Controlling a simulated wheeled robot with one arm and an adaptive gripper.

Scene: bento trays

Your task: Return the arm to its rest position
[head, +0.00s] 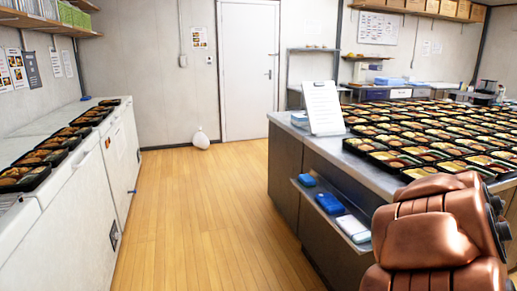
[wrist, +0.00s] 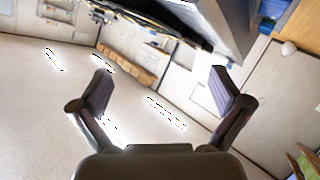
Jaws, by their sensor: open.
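My arm shows in the head view as copper-coloured links (head: 435,235) at the lower right, in front of the near right end of the metal counter. My gripper is out of sight in the head view. In the wrist view my gripper (wrist: 160,92) has its two dark fingers spread wide apart with nothing between them. The wrist view looks past the fingers at the ceiling and upper walls, tilted, with bright lamps (wrist: 165,113) in it.
A metal counter (head: 345,160) on the right bears many filled bento trays (head: 430,140) and a white sign (head: 322,107). White chest freezers (head: 75,205) with more trays line the left. The wooden floor (head: 190,215) between is clear.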

